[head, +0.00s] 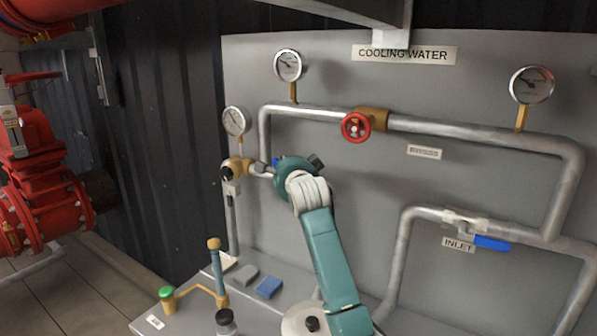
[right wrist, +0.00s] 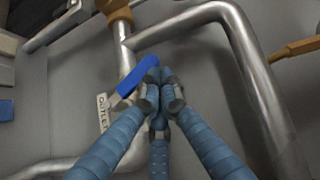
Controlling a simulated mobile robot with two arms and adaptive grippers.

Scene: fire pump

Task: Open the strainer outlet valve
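The strainer outlet valve has a blue lever handle (right wrist: 138,76) beside the OUTLET label (right wrist: 104,112) in the right wrist view. A small piece of blue (head: 276,162) shows behind my right wrist in the head view. My right gripper (right wrist: 161,92) has its fingertips drawn together at the lever's free end. The tips overlap the lever in the picture; whether they touch or pinch it I cannot tell. In the head view my right arm hides the fingers and most of the valve. My left gripper is not in view.
A red handwheel (head: 356,127) is on the upper pipe. A second blue lever (head: 491,243) is at the INLET label (head: 458,245). Gauges stand above the pipes. Below are a green-topped fitting (head: 166,293) and an upright tan-and-blue tube (head: 217,270). Red pump parts (head: 38,175) are at left.

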